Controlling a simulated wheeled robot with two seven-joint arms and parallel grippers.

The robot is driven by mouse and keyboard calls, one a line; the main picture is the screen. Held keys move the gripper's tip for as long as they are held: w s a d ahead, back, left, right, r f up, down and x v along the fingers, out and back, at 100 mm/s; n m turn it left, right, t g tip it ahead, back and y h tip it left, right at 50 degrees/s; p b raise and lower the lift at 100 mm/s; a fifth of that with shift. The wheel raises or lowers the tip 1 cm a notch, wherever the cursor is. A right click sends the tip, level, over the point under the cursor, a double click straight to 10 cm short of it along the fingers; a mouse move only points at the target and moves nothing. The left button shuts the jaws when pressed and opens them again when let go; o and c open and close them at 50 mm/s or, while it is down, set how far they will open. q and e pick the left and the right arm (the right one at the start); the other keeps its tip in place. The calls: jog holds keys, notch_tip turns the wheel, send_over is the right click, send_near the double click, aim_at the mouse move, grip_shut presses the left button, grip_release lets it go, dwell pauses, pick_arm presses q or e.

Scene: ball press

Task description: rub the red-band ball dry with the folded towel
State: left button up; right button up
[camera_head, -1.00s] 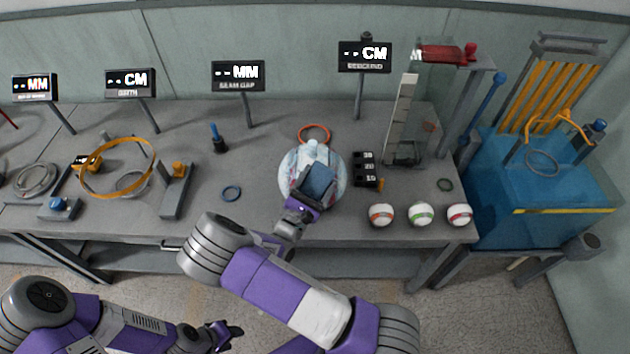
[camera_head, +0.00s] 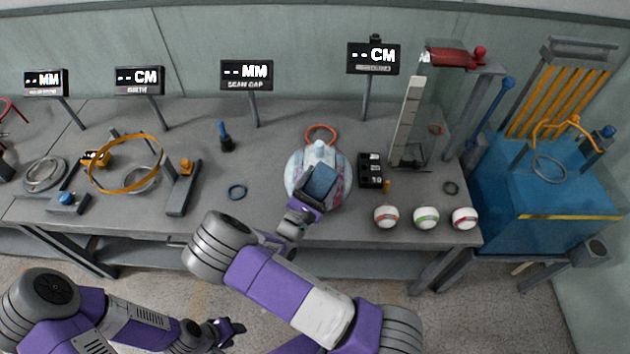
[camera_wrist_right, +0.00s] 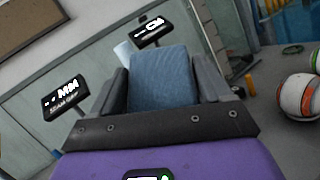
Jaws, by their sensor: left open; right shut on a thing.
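The folded blue towel (camera_head: 320,184) is shut in my right gripper (camera_head: 308,202). In the right wrist view the towel (camera_wrist_right: 163,75) sits between the two grey fingers. In the head view it lies over a large round pale thing (camera_head: 337,160) with reddish streaks; whether they touch, I cannot tell. The ball with the clearest red band (camera_head: 464,218) is the rightmost of three white balls at the table's front right, apart from the towel. My left gripper (camera_head: 230,330) is open and empty, low in front of the table.
An orange-band ball (camera_head: 386,217) and a green-band ball (camera_head: 425,218) stand left of the red-band one. A black numbered block (camera_head: 370,170) and a clear column (camera_head: 410,125) stand behind.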

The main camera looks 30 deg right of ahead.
jog(key=shift+s+d, duration=0.25)
jog(key=shift+d, duration=0.1)
jog(key=shift+w+a, duration=0.4)
jog(key=shift+a, duration=0.25)
jog(key=shift+w+a, duration=0.4)
jog(key=shift+a, duration=0.25)
jog(key=shift+s+d+p, duration=0.2)
jog(key=shift+s+d, duration=0.2)
jog(key=shift+d, duration=0.25)
jog(key=shift+s+d+p, duration=0.15)
jog(key=shift+s+d, duration=0.25)
jog(key=shift+d, duration=0.25)
jog(key=shift+w+a, duration=0.4)
jog(key=shift+a, duration=0.25)
jog(key=shift+w+a, duration=0.4)
jog(key=shift+a, duration=0.25)
jog(key=shift+s+d+p, duration=0.15)
jog(key=shift+s+d, duration=0.25)
jog(key=shift+d, duration=0.25)
jog(key=shift+s+d+p, duration=0.15)
jog(key=shift+s+d, duration=0.25)
jog(key=shift+d, duration=0.25)
jog(key=shift+a, duration=0.1)
